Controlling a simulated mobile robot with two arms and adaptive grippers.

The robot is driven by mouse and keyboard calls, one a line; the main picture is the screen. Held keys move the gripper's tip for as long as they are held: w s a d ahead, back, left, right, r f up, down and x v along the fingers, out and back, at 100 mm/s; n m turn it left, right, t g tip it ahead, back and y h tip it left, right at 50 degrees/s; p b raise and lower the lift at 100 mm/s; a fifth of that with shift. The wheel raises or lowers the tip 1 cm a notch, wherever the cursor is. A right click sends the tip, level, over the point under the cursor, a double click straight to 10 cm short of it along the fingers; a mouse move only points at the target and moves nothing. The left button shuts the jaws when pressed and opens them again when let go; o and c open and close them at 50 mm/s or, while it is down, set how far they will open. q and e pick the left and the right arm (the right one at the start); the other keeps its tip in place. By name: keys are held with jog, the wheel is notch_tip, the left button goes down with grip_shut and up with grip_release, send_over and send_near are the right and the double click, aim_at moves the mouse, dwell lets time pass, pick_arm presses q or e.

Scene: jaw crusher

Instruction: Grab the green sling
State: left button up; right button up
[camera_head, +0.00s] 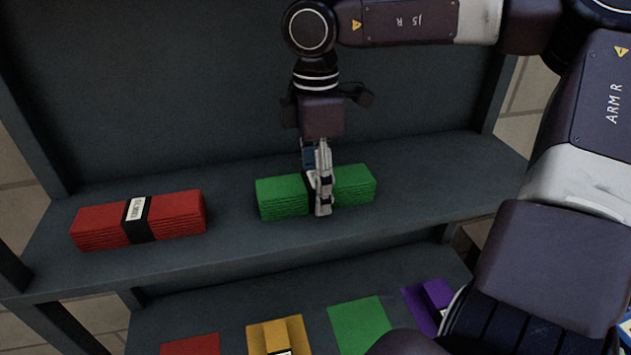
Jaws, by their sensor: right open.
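The green sling (279,196) is a folded stack with a black band around its middle, lying on the upper shelf. My right gripper (320,202) comes down from above at the middle of the sling, over its black band. Its jaws are open; one finger shows in front of the sling's near side, and the other is mostly hidden. I cannot tell whether the fingers touch the sling. My left gripper is not in view.
A red folded sling (180,213) with a black labelled band lies to the left on the upper shelf (400,210). The lower shelf holds red, yellow (262,337), green (360,325) and purple items. A back panel closes off the shelf behind.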

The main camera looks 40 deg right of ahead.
jog(key=shift+s+a, duration=0.15)
jog(key=shift+c, duration=0.4)
grip_shut()
